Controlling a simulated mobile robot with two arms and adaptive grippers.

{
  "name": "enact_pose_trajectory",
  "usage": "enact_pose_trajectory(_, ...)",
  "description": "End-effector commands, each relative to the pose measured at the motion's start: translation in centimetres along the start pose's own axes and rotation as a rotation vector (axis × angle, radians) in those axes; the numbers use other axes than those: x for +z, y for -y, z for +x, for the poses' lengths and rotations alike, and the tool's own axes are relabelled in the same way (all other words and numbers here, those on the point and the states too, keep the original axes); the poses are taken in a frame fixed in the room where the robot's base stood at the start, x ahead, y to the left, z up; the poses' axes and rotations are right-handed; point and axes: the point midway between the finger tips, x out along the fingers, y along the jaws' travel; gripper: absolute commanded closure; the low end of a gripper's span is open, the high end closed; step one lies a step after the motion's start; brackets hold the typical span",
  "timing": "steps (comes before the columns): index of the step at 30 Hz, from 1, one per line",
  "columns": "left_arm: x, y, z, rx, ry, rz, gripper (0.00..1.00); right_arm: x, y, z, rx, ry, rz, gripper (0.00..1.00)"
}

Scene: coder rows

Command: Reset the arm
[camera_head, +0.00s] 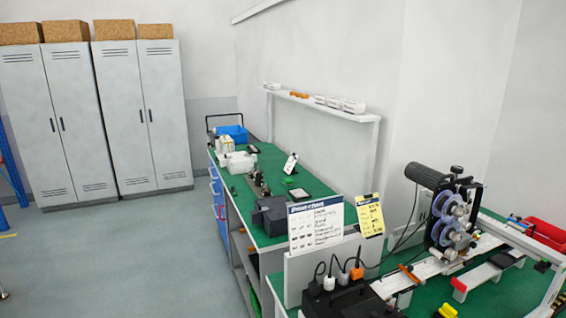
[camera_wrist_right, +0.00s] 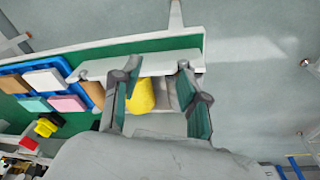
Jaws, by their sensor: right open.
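My right gripper (camera_wrist_right: 158,72) shows only in the right wrist view, with its two fingers spread apart. A yellow object (camera_wrist_right: 141,95) appears between the fingers, partly hidden by them and by the gripper body. The fingers do not look closed on it, and I cannot tell how far behind them it lies. My left gripper is in neither view. No arm of mine can be made out clearly in the head view.
A green-topped bench (camera_head: 262,205) with boxes runs along the wall. A machine with purple reels (camera_head: 448,215) stands on the nearer bench. Grey lockers (camera_head: 75,125) stand at the back left. A blue tray (camera_wrist_right: 62,68) holds coloured blocks. Floor (camera_head: 130,260) is clear at left.

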Motion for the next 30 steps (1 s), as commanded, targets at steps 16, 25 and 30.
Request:
enact_pose_trajectory(16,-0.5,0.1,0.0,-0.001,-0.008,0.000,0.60,13.2,3.4,-7.7,-0.058,-0.125,-0.193,0.56)
enact_pose_trajectory(25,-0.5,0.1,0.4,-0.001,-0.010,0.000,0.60,14.9,3.7,-7.5,-0.062,-0.139,-0.218,0.56)
enact_pose_trajectory(30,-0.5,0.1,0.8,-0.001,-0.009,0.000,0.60,14.8,4.1,-3.7,-0.063,-0.126,-0.219,0.56)
